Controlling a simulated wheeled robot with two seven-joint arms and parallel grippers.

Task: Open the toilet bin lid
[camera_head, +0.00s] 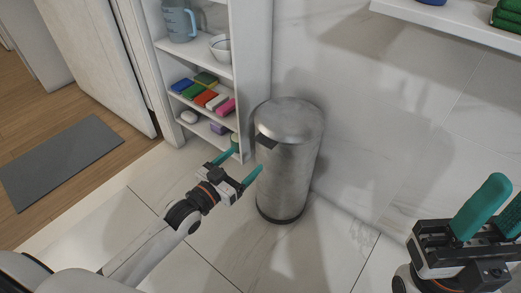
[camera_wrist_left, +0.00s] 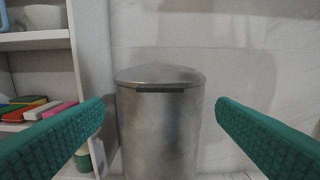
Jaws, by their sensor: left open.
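The toilet bin (camera_head: 286,178) is a brushed metal cylinder standing upright on the tiled floor against the wall. Its domed lid (camera_head: 289,118) is shut, with a dark notch (camera_head: 267,143) at the front rim. In the left wrist view the bin (camera_wrist_left: 160,130) is centred, with its lid (camera_wrist_left: 160,74) and dark notch (camera_wrist_left: 167,89) facing me. My left gripper (camera_head: 244,160) is open and empty in front of the bin; its teal fingers (camera_wrist_left: 160,118) are spread wide on either side of the bin in the wrist view. My right gripper (camera_head: 490,208) is at the lower right, away from the bin, its teal fingers apart.
A white shelf unit (camera_head: 250,60) stands left of the bin, holding a blue jug (camera_head: 179,20), a bowl (camera_head: 221,47) and several coloured blocks (camera_head: 205,97). A white ledge (camera_head: 455,22) is at upper right. A grey mat (camera_head: 60,160) lies at left. Floor right of the bin is clear.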

